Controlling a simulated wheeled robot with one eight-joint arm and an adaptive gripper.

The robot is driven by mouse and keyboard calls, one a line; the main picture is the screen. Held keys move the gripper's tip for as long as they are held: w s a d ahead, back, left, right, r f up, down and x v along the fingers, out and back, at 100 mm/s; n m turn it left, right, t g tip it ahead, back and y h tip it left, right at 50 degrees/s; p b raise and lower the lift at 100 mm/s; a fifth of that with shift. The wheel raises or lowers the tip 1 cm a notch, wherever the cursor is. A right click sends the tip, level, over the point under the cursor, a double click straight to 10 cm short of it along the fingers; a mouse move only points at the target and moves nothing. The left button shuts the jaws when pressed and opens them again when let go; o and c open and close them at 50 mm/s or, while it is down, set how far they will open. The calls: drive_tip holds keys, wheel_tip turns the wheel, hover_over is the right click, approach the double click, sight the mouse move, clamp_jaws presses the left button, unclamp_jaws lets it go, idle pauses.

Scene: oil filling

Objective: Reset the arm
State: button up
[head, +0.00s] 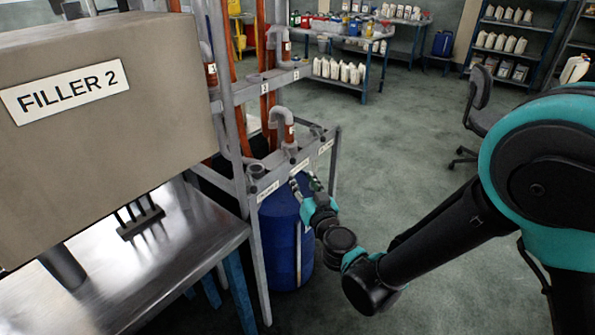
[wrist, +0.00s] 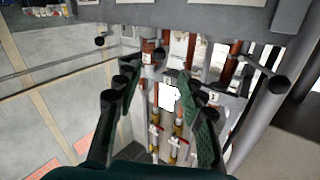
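My arm (head: 440,240) reaches in from the right of the head view. My gripper (head: 306,186) is at the front of the grey pipe rack, close to its labelled lower rail. In the wrist view my gripper (wrist: 160,110) has its two dark green fingers spread wide apart, with nothing held between them. Pipes and a white patch show beyond the gap. Whether the fingers touch the rack cannot be told.
The grey rack (head: 335,165) carries orange and grey pipes (head: 281,118) above a blue drum (head: 285,240). The FILLER 2 box (head: 110,130) and metal table (head: 130,270) stand left. An office chair (head: 478,110) and shelves of bottles are behind. The middle floor (head: 400,140) is clear.

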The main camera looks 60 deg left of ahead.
drive_tip(key=shift+v, duration=0.95)
drive_tip(key=shift+w, duration=0.1)
